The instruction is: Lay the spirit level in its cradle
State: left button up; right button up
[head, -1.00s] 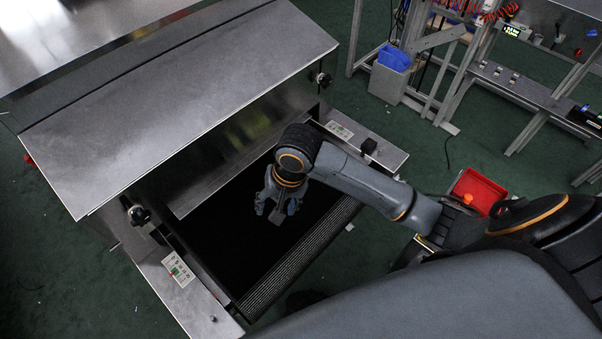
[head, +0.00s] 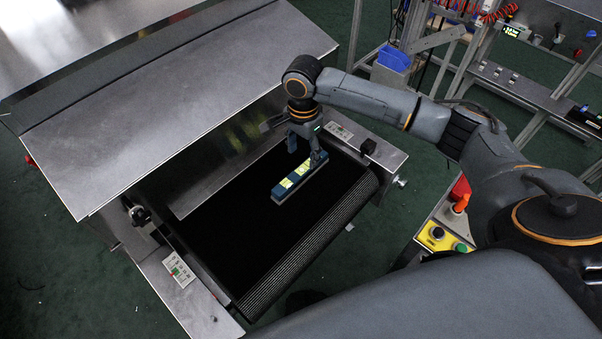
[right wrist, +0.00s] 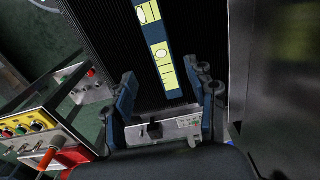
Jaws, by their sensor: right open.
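The spirit level (head: 298,181) is a long blue bar with yellow-green panels. It lies on the black belt of the dryer (head: 225,215), at a slant in the head view. My right gripper (head: 306,152) is open near the level's far right end. In the right wrist view, the level (right wrist: 156,50) runs away from between the two open blue fingers (right wrist: 163,85), with no contact that I can make out. I cannot pick out a cradle in either view. My left gripper is not in view.
The steel dryer hood (head: 180,100) rises behind and left of the belt. Side rails with label plates (head: 178,270) flank it. A control box with buttons (head: 437,233) stands at right. The belt's front part is clear.

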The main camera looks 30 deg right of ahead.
aim_at(301, 170)
jog(key=f, duration=0.5)
jog(key=f+p, duration=0.1)
jog(key=f, duration=0.1)
jog(key=shift+a+f, duration=0.2)
jog(key=shift+a, duration=0.05)
jog(key=shift+c, duration=0.4)
grip_shut()
jog(key=shift+w+r, duration=0.1)
